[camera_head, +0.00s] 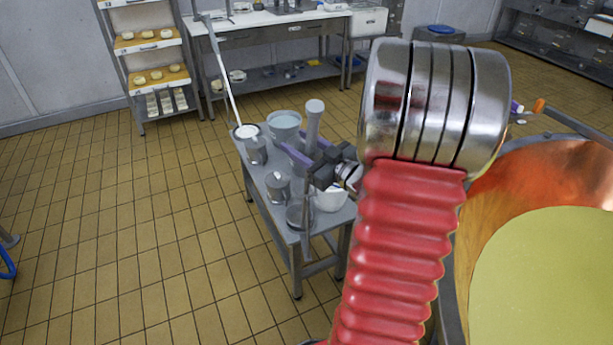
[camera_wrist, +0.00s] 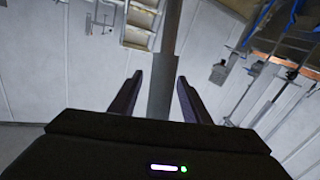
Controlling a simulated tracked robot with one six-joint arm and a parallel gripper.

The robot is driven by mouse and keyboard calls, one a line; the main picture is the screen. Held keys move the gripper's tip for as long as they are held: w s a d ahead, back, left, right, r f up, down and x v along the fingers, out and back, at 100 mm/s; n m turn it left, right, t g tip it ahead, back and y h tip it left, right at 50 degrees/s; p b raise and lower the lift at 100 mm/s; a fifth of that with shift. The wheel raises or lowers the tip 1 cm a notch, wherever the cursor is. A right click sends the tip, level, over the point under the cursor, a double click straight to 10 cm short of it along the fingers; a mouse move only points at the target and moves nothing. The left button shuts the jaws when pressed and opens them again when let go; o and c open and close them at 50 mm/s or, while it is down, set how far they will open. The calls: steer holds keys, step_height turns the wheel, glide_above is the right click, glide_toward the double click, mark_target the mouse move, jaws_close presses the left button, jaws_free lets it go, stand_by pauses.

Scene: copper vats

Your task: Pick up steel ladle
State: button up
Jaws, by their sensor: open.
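A long thin pale handle (camera_head: 223,75) with a hooked top leans up from a round, white-filled end (camera_head: 246,132) at the cart's far left corner; it looks like the steel ladle. My gripper (camera_head: 309,145) is open above the cart, to the right of that handle. A grey upright post with a wider top (camera_head: 314,108) stands by my fingers, and I cannot tell what it is. In the wrist view, a grey shaft (camera_wrist: 160,100) shows between the open fingers (camera_wrist: 158,95); I cannot tell its distance. Nothing is visibly gripped.
The grey metal cart (camera_head: 262,208) carries several steel cups and pots, a bucket (camera_head: 284,122) and a white bowl (camera_head: 331,199). A copper vat (camera_head: 520,172) with yellow contents stands at the right. A shelf rack (camera_head: 150,45) and workbench (camera_head: 270,20) stand behind.

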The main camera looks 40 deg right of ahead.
steer(key=shift+c, duration=0.5)
jaws_close()
stand_by(0.3)
